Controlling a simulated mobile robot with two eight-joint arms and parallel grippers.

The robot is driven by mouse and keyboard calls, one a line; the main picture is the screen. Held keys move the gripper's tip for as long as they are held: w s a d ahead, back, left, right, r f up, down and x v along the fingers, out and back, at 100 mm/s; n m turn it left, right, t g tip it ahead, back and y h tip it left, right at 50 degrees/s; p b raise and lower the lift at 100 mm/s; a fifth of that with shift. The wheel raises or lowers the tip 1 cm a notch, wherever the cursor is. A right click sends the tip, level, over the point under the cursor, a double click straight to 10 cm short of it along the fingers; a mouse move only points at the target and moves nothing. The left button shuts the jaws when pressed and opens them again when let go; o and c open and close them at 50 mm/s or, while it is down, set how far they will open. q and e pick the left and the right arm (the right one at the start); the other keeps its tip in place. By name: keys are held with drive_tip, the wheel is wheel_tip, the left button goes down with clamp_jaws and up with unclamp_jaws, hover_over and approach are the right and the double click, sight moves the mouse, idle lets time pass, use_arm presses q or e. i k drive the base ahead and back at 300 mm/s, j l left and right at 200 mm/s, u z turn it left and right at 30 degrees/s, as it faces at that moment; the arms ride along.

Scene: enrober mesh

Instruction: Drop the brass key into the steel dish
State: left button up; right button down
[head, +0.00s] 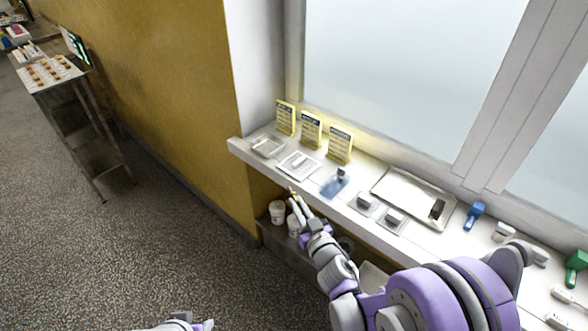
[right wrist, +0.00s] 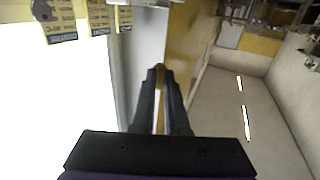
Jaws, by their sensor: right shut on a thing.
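My right gripper (head: 294,196) is shut on a small brass-coloured thing, which I take to be the brass key (head: 291,190). It is held at the fingertips, in front of the window sill's edge and apart from the dishes. In the right wrist view the fingers (right wrist: 160,70) are close together, with a brownish sliver at their tips. A shallow square silvery dish (head: 268,154), likely the steel dish, sits at the sill's left end, up and left of the gripper. It looks empty. Only part of my left arm shows at the bottom edge; its fingers are out of view.
White tubs (head: 277,212) stand below the sill. A laden rack (head: 77,72) stands far left.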

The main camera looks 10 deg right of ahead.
sight(272, 149)
drive_tip(key=i+j+z, duration=0.1)
drive_tip(key=j+z, duration=0.25)
drive_tip(key=i+j+z, duration=0.1)
drive_tip(key=z, duration=0.25)
drive_tip(key=i+j+z, duration=0.15)
drive_tip(key=j, duration=0.3)
drive_tip(key=j+z, duration=0.15)
drive_tip(key=j, duration=0.3)
drive_tip(key=i+j, duration=0.1)
drive_tip(key=j, duration=0.85)
drive_tip(key=j+z, duration=0.15)
drive_tip(key=j, duration=0.8)
drive_tip(key=i+j, duration=0.2)
drive_tip(key=j, duration=0.15)
drive_tip(key=i+j, duration=0.25)
drive_tip(key=j, duration=0.15)
drive_tip(key=i, duration=0.15)
